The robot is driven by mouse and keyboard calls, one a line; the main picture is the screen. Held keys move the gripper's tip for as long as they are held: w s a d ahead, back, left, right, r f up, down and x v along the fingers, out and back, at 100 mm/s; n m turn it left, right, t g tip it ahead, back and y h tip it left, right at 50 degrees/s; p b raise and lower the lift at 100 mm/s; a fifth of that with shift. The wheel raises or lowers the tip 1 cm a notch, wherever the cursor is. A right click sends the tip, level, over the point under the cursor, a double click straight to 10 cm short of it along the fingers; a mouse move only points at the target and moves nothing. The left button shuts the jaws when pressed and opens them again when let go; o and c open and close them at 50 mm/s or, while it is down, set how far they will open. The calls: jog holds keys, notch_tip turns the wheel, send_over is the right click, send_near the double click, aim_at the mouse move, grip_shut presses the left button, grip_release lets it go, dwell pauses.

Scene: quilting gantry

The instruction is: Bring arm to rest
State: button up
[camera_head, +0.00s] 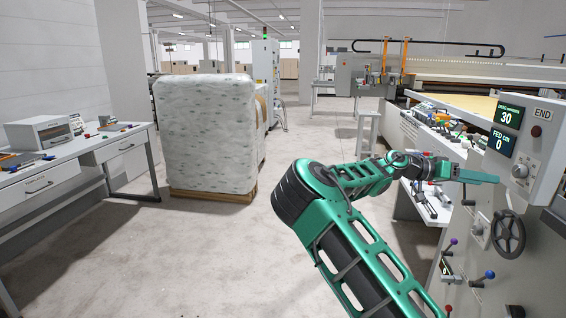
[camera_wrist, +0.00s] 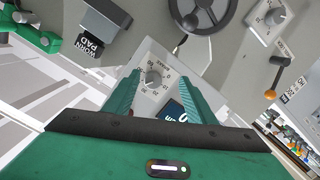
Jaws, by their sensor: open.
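My arm (camera_head: 365,255), green and black, reaches from the bottom of the head view up and then right to the END control panel (camera_head: 543,127). My gripper (camera_head: 490,178) is just left of the panel's round dial knob (camera_head: 520,170). In the wrist view my gripper (camera_wrist: 160,82) is open, its two green fingers apart. The dial knob (camera_wrist: 153,78) shows between the fingertips, and nothing is held. I cannot tell whether a finger touches the panel. The panel's displays read 30 and 0.
A black handwheel (camera_head: 508,233) and levers with coloured knobs (camera_head: 489,275) stand below the panel. A wrapped pallet load (camera_head: 205,130) stands left of my arm, and a workbench (camera_head: 75,165) is farther left. The floor (camera_head: 190,250) between is clear.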

jog(key=s+f+n+t+y, duration=0.1)
jog(key=s+f+n+y, duration=0.1)
jog(key=s+f+y, duration=0.35)
jog(key=s+f+n+y, duration=0.1)
jog(key=s+f+y, duration=0.15)
jog(key=f, duration=0.65)
jog(key=s+a+f+n+t+y, duration=0.2)
jog(key=s+a+f+n+y, duration=0.15)
jog(key=a, duration=0.45)
jog(key=s+a+r+n+t+y, duration=0.2)
jog(key=s+a+r+n, duration=0.1)
jog(key=a, duration=0.5)
jog(key=s+a+r+n+t+y, duration=0.1)
jog(key=s+a+r+n+t, duration=0.15)
jog(key=a, duration=0.55)
jog(key=s+a+r+n+t+y, duration=0.1)
jog(key=s+a+r+n+y, duration=0.2)
jog(key=a, duration=0.6)
jog(key=s+d+f+m+g, duration=0.1)
jog(key=s+d+m+g, duration=0.1)
jog(key=s+d, duration=0.3)
jog(key=s+d+m+g+h, duration=0.1)
jog(key=s+d+m, duration=0.3)
jog(key=s, duration=0.9)
jog(key=shift+d+f+g, duration=0.4)
jog(key=shift+d+g, duration=0.25)
jog(key=shift+d, duration=0.5)
